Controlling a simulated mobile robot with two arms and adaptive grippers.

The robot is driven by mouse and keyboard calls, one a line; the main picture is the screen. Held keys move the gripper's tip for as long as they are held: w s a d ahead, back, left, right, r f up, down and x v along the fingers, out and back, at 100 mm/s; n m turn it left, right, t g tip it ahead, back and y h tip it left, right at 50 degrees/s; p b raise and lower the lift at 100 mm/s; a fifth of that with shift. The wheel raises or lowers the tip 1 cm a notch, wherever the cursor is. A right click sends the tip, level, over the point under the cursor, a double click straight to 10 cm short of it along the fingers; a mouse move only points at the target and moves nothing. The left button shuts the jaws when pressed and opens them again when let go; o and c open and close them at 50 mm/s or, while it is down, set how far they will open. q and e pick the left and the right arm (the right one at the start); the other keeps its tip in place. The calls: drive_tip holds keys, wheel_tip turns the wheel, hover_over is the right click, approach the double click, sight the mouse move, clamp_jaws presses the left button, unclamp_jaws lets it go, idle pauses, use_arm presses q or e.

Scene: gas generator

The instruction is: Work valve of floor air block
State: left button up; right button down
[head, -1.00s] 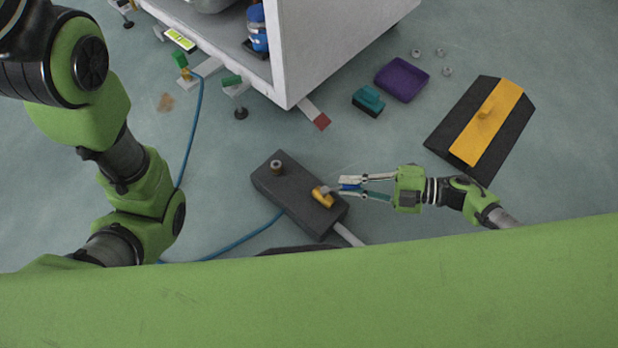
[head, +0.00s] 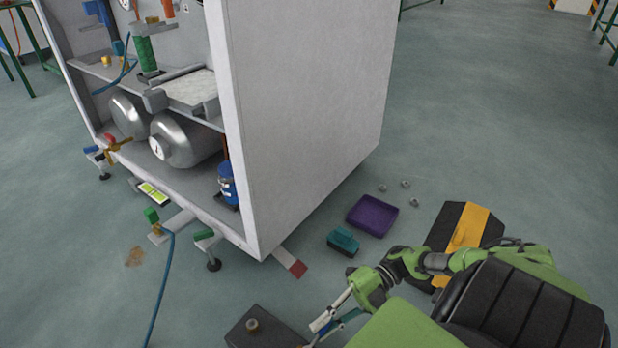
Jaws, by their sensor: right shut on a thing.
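My right gripper (head: 322,328) reaches down from the right at the block's right end. Its pale finger and a blue part show side by side, closed on the valve's handle. The yellow valve body is not visible now, and the tips of the fingers are at the frame's lower edge. My left gripper is out of view.
A white cabinet (head: 300,110) with silver tanks (head: 185,140) stands behind the block. A blue hose (head: 163,290) runs down the floor at left. A teal box (head: 343,241), purple tray (head: 372,215) and black-and-yellow pedal (head: 447,232) lie at right.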

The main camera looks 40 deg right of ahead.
drive_tip(key=shift+w, duration=0.15)
idle(0.3)
drive_tip(key=c, duration=2)
unclamp_jaws()
drive_tip(key=shift+c, duration=0.2)
drive_tip(key=v, duration=1.2)
